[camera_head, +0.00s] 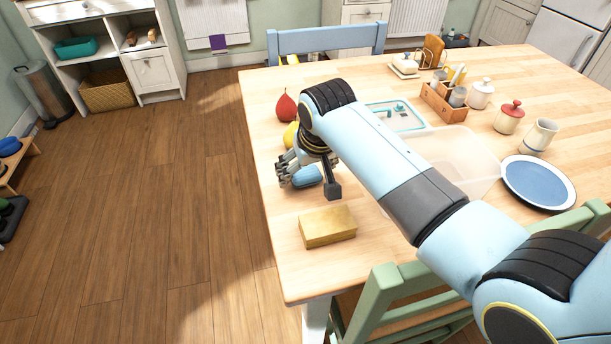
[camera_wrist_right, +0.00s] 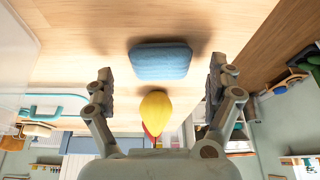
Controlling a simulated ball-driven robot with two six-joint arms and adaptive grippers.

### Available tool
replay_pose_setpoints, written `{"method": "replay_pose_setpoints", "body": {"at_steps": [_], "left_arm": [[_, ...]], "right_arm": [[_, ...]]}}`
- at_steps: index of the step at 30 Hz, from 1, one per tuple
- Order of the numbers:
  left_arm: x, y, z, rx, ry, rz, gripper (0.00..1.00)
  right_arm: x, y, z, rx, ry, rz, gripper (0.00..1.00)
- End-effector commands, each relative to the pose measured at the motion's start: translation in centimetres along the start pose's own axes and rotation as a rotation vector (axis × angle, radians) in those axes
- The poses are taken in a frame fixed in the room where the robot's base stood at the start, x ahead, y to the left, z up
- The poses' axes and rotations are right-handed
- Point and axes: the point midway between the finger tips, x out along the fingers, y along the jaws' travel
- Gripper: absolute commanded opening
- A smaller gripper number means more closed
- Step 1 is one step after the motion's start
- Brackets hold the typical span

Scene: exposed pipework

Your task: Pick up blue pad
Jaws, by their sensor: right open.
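The blue pad (camera_head: 307,176) lies on the wooden table near its left edge in the head view. In the right wrist view the blue pad (camera_wrist_right: 160,63) shows whole, as a rounded block with a clear gap to the fingers on both sides. My right gripper (camera_head: 292,167) is at the pad, and in the head view its fingers overlap the pad's left end. In the wrist view the right gripper (camera_wrist_right: 161,80) is open and empty, with one finger to each side of the pad. My left gripper is not in view.
A yellow sponge-like block (camera_head: 328,225) lies nearer on the table (camera_head: 281,258). A yellow fruit (camera_head: 291,134) and a red pear-shaped one (camera_head: 286,106) stand just beyond the gripper.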

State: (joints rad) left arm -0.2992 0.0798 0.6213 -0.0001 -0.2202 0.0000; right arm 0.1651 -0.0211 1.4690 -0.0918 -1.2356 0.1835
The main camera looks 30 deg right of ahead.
Motion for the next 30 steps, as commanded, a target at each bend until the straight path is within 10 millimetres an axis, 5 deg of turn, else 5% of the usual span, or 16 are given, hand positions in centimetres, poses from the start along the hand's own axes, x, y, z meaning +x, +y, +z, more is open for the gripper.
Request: {"method": "replay_pose_setpoints", "body": {"at_steps": [10, 22, 30], "left_arm": [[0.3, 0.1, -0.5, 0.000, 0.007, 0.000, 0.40], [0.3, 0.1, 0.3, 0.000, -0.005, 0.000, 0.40], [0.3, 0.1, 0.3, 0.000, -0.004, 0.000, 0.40]], "right_arm": [[1.3, -0.1, 0.0, 0.001, 0.001, -0.001, 0.89], [1.3, -0.1, 0.0, 0.000, 0.001, -0.001, 0.39], [1.2, -0.1, 0.0, 0.000, 0.001, -0.001, 0.38]]}}
